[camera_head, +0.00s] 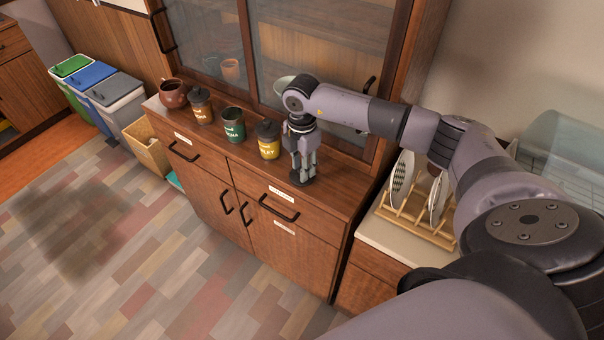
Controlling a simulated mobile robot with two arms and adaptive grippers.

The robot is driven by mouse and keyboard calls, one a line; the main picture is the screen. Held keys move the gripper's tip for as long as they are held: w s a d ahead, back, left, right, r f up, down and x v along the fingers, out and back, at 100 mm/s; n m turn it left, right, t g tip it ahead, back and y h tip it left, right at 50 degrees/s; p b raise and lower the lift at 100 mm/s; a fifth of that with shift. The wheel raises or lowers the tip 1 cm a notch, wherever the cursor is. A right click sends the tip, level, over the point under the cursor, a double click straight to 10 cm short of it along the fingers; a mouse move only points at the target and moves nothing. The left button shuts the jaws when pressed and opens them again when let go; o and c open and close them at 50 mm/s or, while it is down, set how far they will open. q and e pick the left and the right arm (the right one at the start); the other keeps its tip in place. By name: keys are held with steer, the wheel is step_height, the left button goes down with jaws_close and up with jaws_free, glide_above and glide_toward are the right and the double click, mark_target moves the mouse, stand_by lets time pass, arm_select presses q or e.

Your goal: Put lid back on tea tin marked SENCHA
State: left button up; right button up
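A green tea tin (234,124) stands upright and without a lid on the wooden cabinet top, its lettering partly readable as SENCHA. A round dark lid (302,180) lies on the cabinet top to its right. My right gripper (303,170) points down directly over this lid, its fingertips at or close to it. Whether the fingers grip the lid's knob cannot be told. My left gripper is not in view.
A lidded brown tin (201,106) and a brown mug (173,94) stand left of the green tin. A lidded yellow tin (268,139) stands between it and my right gripper. Glass sliding doors (285,50) rise behind. A dish rack (415,212) with plates is at right.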

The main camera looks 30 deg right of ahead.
steer(key=c, duration=0.5)
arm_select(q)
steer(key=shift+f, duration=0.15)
arm_select(e)
steer(key=shift+r, duration=0.1)
steer(key=shift+c, duration=0.2)
steer(key=shift+a+r+b, duration=0.1)
steer(key=shift+b, duration=0.25)
steer(key=shift+a+r, duration=0.1)
steer(key=shift+r, duration=0.25)
step_height(320, 180, up, 5)
steer(key=shift+r+b, duration=0.2)
steer(key=shift+b, duration=0.75)
arm_select(q)
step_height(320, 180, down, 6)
steer(key=b, duration=0.4)
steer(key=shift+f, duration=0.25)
arm_select(e)
steer(key=s+a, duration=0.3)
steer(key=a, duration=0.6)
steer(key=s+a, duration=0.4)
steer(key=a, duration=0.5)
steer(key=shift+s+r, duration=0.3)
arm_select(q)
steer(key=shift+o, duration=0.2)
